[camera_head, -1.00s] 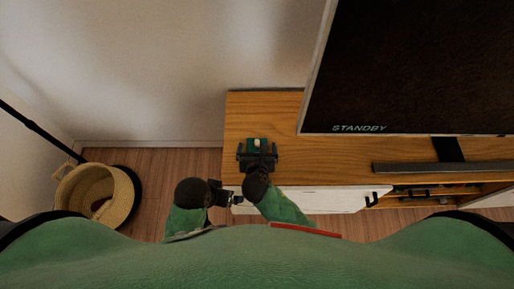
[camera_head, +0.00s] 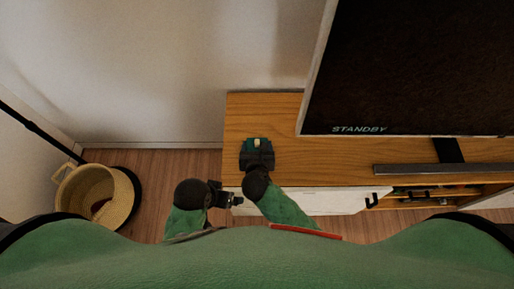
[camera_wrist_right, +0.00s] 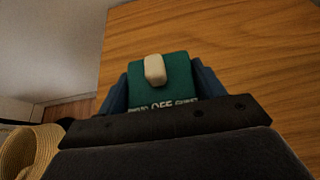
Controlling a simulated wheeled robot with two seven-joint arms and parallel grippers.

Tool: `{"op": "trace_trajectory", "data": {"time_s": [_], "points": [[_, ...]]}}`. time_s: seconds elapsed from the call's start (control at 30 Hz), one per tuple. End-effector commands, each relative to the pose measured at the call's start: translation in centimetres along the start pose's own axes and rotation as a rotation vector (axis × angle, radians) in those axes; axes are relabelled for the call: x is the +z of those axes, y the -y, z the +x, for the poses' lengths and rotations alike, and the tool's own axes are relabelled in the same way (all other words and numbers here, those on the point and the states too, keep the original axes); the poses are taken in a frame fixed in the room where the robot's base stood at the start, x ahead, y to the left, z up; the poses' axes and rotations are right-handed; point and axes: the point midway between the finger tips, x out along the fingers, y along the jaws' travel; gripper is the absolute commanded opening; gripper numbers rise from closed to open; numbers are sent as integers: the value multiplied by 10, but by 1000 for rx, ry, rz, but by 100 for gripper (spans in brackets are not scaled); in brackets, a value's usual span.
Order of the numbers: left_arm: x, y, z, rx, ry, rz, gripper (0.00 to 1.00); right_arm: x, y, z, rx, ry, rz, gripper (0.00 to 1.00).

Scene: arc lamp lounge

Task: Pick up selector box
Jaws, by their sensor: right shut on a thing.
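The selector box is a small teal box (camera_head: 257,142) with a pale switch on top, at the left end of the wooden TV cabinet. My right gripper (camera_head: 257,147) is over it from the front, shut on it. In the right wrist view the selector box (camera_wrist_right: 172,80) sits between blue fingers (camera_wrist_right: 165,86), with partly hidden white lettering reading "OFF" at its near edge. The gripper body covers its lower part. I cannot tell whether the box touches the cabinet top. My left gripper (camera_head: 233,200) is low, in front of the cabinet, empty as far as I see; its jaw gap is unclear.
A large TV (camera_head: 420,70) reading "STANDBY" and a dark soundbar (camera_head: 430,168) are to the right. A woven basket (camera_head: 72,198) stands on the floor at left.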

Motion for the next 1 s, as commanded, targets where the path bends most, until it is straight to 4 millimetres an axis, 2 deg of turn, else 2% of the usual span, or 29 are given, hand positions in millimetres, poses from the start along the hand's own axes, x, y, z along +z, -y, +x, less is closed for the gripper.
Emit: {"op": "trace_trajectory", "data": {"time_s": [0.17, 0.3, 0.6, 0.8, 1.0], "points": [[-1, -1, 1, 2, -5, 0, 94, 31, 0, -16, 1, 5, 3, 36], [-2, -2, 3, 6, -12, 0, 94, 34, 29, -38, -1, 2, -2, 36], [-2, -7, 8, 16, -18, 4, 94, 50, 75, -79, 1, 1, -1, 36], [-1, -6, 10, 16, -22, 5, 94, 56, 94, -94, 0, 1, 0, 36], [-1, -6, 11, 16, -25, 6, 94, 58, 100, -100, 0, 1, 1, 36]]}}
